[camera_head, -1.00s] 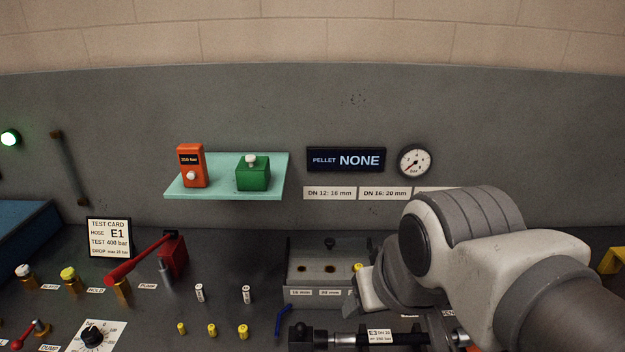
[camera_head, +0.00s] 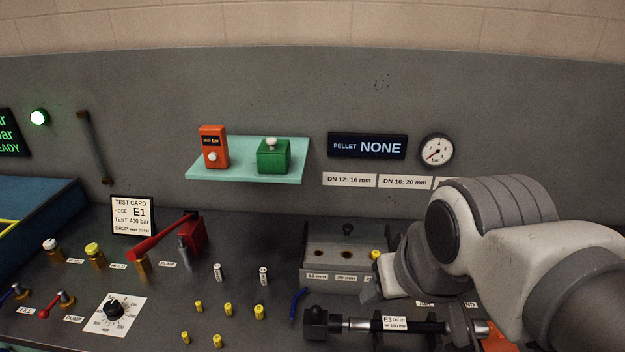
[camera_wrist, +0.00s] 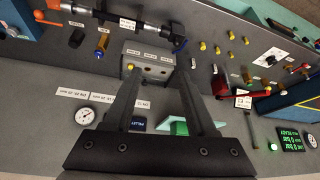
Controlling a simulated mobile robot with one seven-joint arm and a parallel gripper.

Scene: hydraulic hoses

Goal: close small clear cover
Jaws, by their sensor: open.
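A grey block with two dark holes (camera_head: 345,262) stands at the back of the bench. A see-through panel with a black knob (camera_head: 348,229) seems to stand behind the holes; I take it as the small clear cover, though its edges are faint and I cannot tell its exact tilt. The block (camera_wrist: 148,62) also shows in the wrist view, beyond my fingertips. My gripper (camera_wrist: 158,72) is open, with nothing between its fingers. In the head view my arm comes in from the right and hides the block's right side; the fingers are not clear there.
A hose fitting with an E3 tag (camera_head: 395,323) lies in front of the block. A red lever (camera_head: 160,238) and several yellow-capped parts (camera_head: 228,310) stand to the left. A green shelf (camera_head: 250,176) juts from the back wall, with a gauge (camera_head: 437,150) right of it.

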